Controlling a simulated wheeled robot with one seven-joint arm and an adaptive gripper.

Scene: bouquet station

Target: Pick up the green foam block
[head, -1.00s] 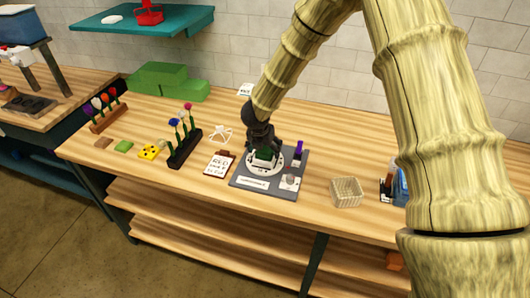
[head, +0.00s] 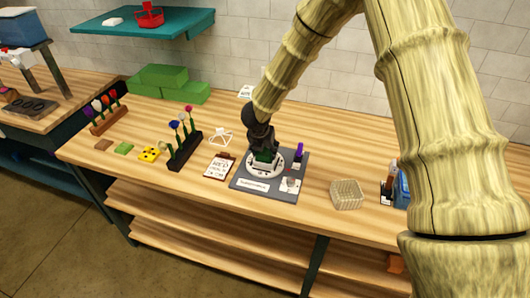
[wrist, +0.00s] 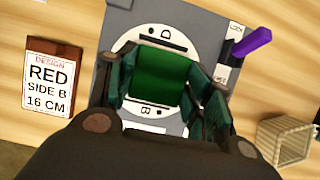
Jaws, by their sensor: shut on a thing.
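The green foam block (wrist: 160,76) is in the wrist view, between the two dark green fingers of my gripper (wrist: 163,90). My gripper is shut on it. The block is over a white lettered disc (wrist: 137,35) on a grey board; I cannot tell whether it touches the disc. In the head view my gripper (head: 263,157) points down over the disc, and the block is a small dark green shape mostly hidden by the fingers.
On the grey board (head: 265,195) stands a purple piece (head: 299,150). A card reading "RED SIDE B 16 CM" (wrist: 48,85) lies left of it. A black flower rack (head: 185,150) is left. Larger green blocks (head: 170,78) sit at the back.

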